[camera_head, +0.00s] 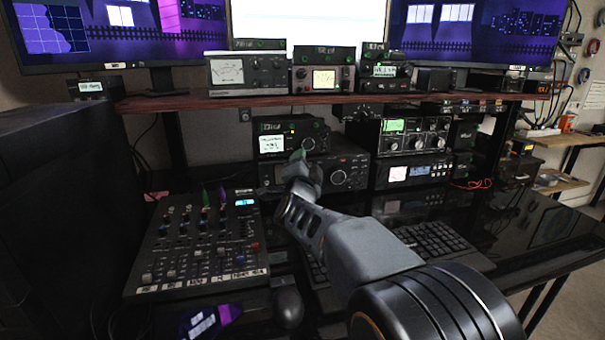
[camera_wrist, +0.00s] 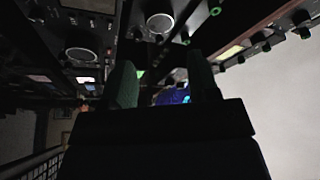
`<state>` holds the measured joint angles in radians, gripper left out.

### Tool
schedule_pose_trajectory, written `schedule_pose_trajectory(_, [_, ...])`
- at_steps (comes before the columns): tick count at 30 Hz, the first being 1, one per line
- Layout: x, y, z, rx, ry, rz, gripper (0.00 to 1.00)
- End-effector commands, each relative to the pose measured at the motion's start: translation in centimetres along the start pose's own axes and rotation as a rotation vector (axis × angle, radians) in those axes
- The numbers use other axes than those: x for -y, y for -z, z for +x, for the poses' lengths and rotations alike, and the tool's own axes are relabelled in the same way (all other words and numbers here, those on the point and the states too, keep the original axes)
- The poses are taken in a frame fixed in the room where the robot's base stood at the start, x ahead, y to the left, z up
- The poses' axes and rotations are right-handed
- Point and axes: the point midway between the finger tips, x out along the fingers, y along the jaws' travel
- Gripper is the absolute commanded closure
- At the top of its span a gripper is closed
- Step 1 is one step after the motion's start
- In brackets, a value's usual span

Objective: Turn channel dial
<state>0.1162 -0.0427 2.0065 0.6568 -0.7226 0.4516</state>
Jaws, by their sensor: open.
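A black radio (camera_head: 365,168) stands on the desk below the shelf, with a large round dial (camera_head: 339,178) and smaller knobs on its front. I cannot tell which dial is the channel dial. My gripper (camera_head: 300,165) is in front of this radio's left part, left of the large dial, and hides some of its front. In the wrist view the two greenish fingers (camera_wrist: 163,80) stand apart with a gap between them and nothing visibly held. A large round knob (camera_wrist: 160,23) shows beyond the fingers, and another (camera_wrist: 80,54) shows to the left. The picture is dark.
A mixer (camera_head: 195,245) with sliders lies left on the desk. A mouse (camera_head: 288,307) and a keyboard (camera_head: 440,242), partly behind my arm, are in front. A small radio (camera_head: 288,137) sits above the black one. A wooden shelf (camera_head: 250,101) with more devices crosses above.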

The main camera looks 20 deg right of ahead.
Motion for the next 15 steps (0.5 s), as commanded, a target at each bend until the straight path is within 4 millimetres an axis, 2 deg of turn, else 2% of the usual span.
schedule_pose_trajectory(1, [0.2, 0.0, -0.9, 0.001, 0.002, 0.001, 0.45])
schedule_pose_trajectory(6, [0.1, 0.0, -3.0, 0.001, 0.001, 0.001, 0.45])
schedule_pose_trajectory(15, [0.0, 0.0, -4.3, 0.000, 0.000, -0.001, 0.45])
